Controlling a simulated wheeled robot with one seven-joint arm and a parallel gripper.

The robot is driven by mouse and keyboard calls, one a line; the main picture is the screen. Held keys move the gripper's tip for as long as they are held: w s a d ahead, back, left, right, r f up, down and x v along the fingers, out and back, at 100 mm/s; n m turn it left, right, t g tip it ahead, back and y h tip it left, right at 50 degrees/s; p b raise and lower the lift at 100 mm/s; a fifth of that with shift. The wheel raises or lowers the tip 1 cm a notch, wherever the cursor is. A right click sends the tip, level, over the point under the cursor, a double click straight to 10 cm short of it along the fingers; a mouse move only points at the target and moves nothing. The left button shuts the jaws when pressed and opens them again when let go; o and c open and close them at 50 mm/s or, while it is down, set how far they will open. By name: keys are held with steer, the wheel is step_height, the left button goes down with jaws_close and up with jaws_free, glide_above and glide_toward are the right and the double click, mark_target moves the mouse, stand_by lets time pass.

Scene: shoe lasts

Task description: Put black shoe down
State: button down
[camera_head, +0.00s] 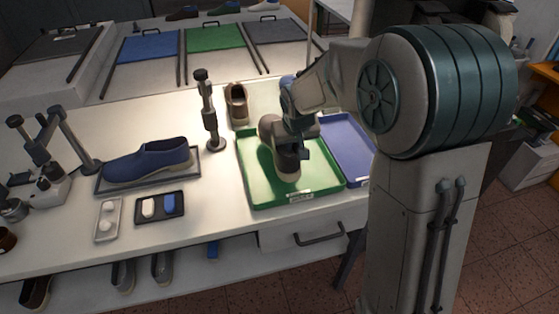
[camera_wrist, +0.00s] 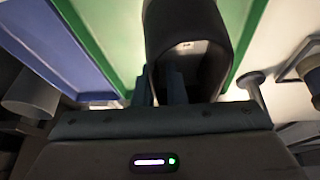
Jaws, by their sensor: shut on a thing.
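The black shoe (camera_head: 286,165) looks dark grey-brown with a pale sole in the head view. It is over the green tray (camera_head: 256,197), toe and heel running along the tray's length. I cannot tell whether its sole touches the tray floor. My gripper (camera_head: 302,151) is shut on the shoe from its right side and hides part of its upper. In the wrist view the shoe (camera_wrist: 186,22) is dark and upper centre, with my two fingers (camera_wrist: 162,86) at its opening. The green tray (camera_wrist: 112,30) shows on both sides of it.
A blue tray (camera_head: 345,150) lies close to the right of the green one. A brown shoe (camera_head: 237,104) stands behind, near a dark upright post (camera_head: 209,115). A blue shoe (camera_head: 148,160) sits on a mat to the left. Small trays with pads (camera_head: 160,206) lie in front.

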mark_target(281, 153)
steer(key=a+f, duration=0.1)
steer(key=a, duration=0.1)
steer(key=s+a+f, duration=0.1)
steer(key=a, duration=0.1)
steer(key=shift+f, duration=0.2)
steer(key=shift+f+p, duration=0.45)
steer(key=shift+f, duration=1.55)
steer(key=c, duration=1.5)
jaws_free()
steer(key=shift+d, duration=0.1)
steer(key=shift+r, duration=0.1)
steer(key=b+v, duration=0.1)
steer(key=v, duration=1.1)
steer(key=s+d+m, duration=0.1)
steer(key=s+d, duration=0.4)
steer(key=s, duration=0.2)
steer(key=s+d+r+g, duration=0.1)
steer(key=s+d, duration=0.4)
steer(key=s, duration=0.2)
steer(key=s+d+r+m, duration=0.1)
steer(key=s+d, duration=0.4)
steer(key=s, duration=0.2)
steer(key=shift+s+d+r+m+g, duration=0.1)
steer(key=shift+d+r+m+g, duration=0.1)
steer(key=shift+m+g, duration=0.1)
